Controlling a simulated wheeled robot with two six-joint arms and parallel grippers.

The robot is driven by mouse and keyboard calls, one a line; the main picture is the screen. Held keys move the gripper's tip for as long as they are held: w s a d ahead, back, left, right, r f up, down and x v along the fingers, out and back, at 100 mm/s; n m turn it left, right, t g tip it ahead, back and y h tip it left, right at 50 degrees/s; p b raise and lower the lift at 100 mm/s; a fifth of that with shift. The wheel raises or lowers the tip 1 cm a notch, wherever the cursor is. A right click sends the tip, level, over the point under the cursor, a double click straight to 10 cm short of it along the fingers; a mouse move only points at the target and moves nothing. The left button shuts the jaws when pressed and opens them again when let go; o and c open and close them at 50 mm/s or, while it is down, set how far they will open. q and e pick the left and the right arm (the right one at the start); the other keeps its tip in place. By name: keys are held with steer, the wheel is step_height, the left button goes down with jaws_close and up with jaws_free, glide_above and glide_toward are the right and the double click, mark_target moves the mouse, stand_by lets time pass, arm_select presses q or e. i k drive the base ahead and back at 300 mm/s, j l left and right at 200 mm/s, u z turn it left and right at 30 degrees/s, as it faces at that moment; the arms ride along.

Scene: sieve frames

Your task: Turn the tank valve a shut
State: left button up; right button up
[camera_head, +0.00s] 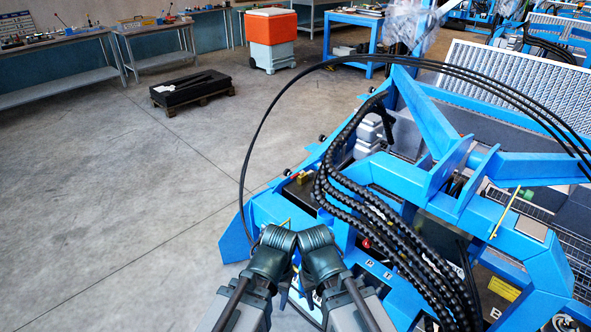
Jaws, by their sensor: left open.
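Two dark grey jointed parts of mine come up from the bottom edge and nearly meet at the front left of a blue machine (262,208). My left gripper (284,242) is here, open, over the machine's front corner; its fingertips are hard to make out. A small red part (366,243), perhaps a valve handle, shows just right of my gripper. Below it a blue panel (380,270) bears the letters P and T. I cannot tell which part is tank valve a; some of the panel is hidden behind my parts and the hoses.
Thick black ribbed hoses (385,230) run just right of my gripper. A thin black cable (248,150) arches over the machine. Blue beams (435,120) stand to the right. Open concrete floor (110,205) lies left, with a black pallet load (190,88) beyond.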

mark_target(302, 172)
steer(key=i+j+z, duration=0.2)
steer(key=i+j, duration=0.2)
steer(key=i+j+z, duration=0.15)
steer(key=i+j, duration=0.35)
steer(key=i+j+z, duration=0.2)
steer(key=i+j, duration=0.35)
steer(key=i+j+z, duration=0.2)
steer(key=i+j, duration=0.2)
steer(key=j, duration=0.2)
